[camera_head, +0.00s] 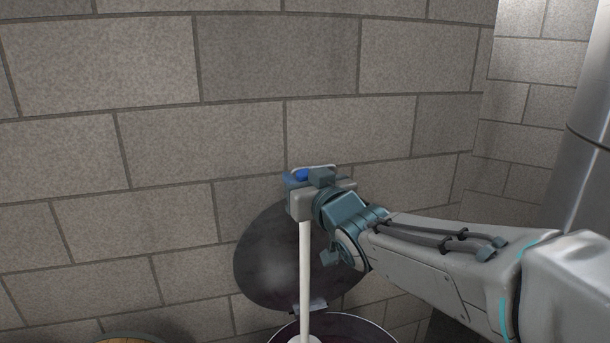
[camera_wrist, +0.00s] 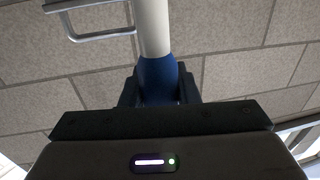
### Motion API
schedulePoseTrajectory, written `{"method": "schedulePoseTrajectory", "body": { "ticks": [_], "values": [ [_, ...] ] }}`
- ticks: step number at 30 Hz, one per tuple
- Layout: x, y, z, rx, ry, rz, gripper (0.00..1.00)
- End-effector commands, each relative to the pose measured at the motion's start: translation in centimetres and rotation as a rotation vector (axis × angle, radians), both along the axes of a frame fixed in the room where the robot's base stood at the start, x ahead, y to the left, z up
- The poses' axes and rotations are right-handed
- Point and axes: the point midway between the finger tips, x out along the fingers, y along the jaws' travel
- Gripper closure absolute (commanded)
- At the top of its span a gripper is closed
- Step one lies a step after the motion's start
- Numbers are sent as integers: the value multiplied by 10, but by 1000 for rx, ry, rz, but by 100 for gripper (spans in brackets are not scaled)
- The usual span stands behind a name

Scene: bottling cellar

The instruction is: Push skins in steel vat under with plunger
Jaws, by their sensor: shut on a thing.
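My gripper (camera_head: 312,178) is shut on the plunger's blue grip, which also shows in the wrist view (camera_wrist: 157,80). The plunger (camera_head: 305,265) has a long white shaft that hangs upright below my gripper. Its lower end widens into a white piece at the bottom edge of the head view. The steel vat (camera_head: 372,327) shows only as a dark, open rim at the bottom edge, around the plunger's lower end. In the wrist view the white shaft (camera_wrist: 153,28) runs up and out of the frame.
A round dark lid (camera_head: 268,262) stands open behind the plunger, against the grey block wall (camera_head: 150,60). A tall metal cylinder (camera_head: 585,130) stands at the right. A wooden round top (camera_head: 130,340) shows at the bottom left. A metal handle (camera_wrist: 95,35) shows in the wrist view.

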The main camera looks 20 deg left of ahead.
Motion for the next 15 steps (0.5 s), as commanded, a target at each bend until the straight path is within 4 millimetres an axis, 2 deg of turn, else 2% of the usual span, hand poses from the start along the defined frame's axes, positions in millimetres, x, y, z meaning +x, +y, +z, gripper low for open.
{"method": "schedulePoseTrajectory", "body": {
  "ticks": [8, 15],
  "values": [
    [0, 0, -28, 1, -2, 0, 97],
    [0, 0, -61, 1, -2, 0, 97]
  ]
}}
